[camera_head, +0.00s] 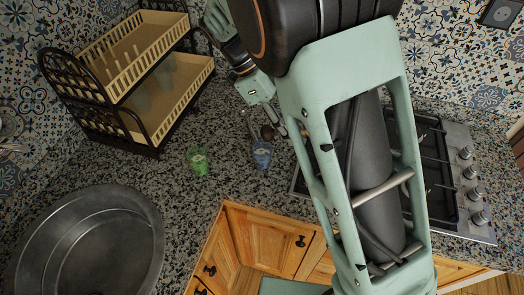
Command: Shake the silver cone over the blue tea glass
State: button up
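The blue tea glass (262,155) stands upright on the speckled counter, near the inner corner of its front edge. My gripper (272,122) is just above and behind the blue glass, pointing down, partly covered by my own arm. A thin silver-grey piece (248,121), which may be the silver cone, shows at the left of the fingers. A small dark brown rounded thing (267,132) shows just above the glass. Both are too small to make out clearly. I cannot tell whether the fingers are shut on either of them.
A green glass (198,161) stands left of the blue one. A two-tier dish rack (143,73) is at the back left, and a round metal sink (90,245) at the front left. A gas hob (455,180) is at the right. Tiled walls close off the back.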

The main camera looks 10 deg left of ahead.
jog(key=shift+f, duration=0.2)
dwell(0.4)
jog(key=shift+r+p, duration=1.35)
jog(key=shift+r, duration=0.6)
